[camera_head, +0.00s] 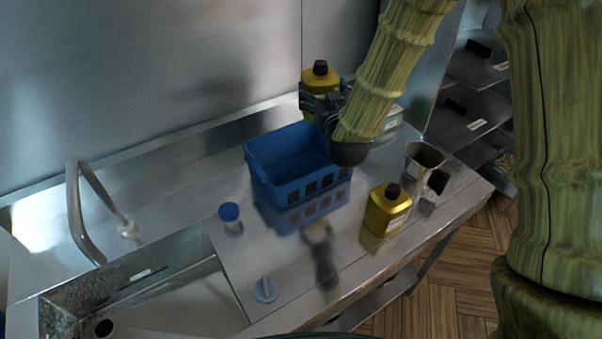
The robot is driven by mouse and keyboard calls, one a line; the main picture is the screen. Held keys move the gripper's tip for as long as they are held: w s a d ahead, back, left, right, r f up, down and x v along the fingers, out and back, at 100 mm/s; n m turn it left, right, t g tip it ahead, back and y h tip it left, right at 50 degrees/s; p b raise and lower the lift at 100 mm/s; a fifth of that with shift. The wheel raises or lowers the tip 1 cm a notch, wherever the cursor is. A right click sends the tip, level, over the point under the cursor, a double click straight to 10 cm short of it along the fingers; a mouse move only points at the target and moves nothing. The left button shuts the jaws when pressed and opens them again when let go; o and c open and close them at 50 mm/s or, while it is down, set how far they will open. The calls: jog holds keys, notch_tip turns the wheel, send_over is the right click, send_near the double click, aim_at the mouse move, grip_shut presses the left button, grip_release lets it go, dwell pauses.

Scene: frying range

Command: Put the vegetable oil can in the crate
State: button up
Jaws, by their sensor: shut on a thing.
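My gripper (327,107) is shut on a yellow can with a black cap (319,82), just behind the back right of the blue crate. The can is upright. Its lower part is hidden by my gripper, so I cannot tell whether it touches the counter. The blue crate (279,182) stands on the steel counter with its open top up, and its visible inside looks empty. A second yellow can with a black cap (386,212) stands upright to the right of the crate, near the front edge. I cannot read either can's label.
A metal jug (424,160) stands at the right end. A jar with a blue lid (231,219), a small round item (266,290) and a dark-handled tool (323,266) are in front of the crate. A sink with a tap (84,212) is at left.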

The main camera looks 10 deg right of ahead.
jog(key=f+b, duration=0.2)
jog(key=w+f+b, duration=0.1)
jog(key=f+b, duration=0.1)
jog(key=f, duration=0.1)
jog(key=shift+d+f+b, duration=0.15)
jog(key=shift+f+b, duration=0.25)
jog(key=shift+b, duration=0.1)
jog(key=shift+d+f, duration=0.1)
jog(key=shift+f, duration=0.2)
notch_tip(320, 180, down, 9)
jog(key=p, duration=0.3)
jog(key=shift+f, duration=0.2)
jog(key=shift+f, duration=0.35)
jog(key=shift+s+f+b, duration=0.2)
jog(key=shift+f+b, duration=0.05)
jog(key=shift+b, duration=0.25)
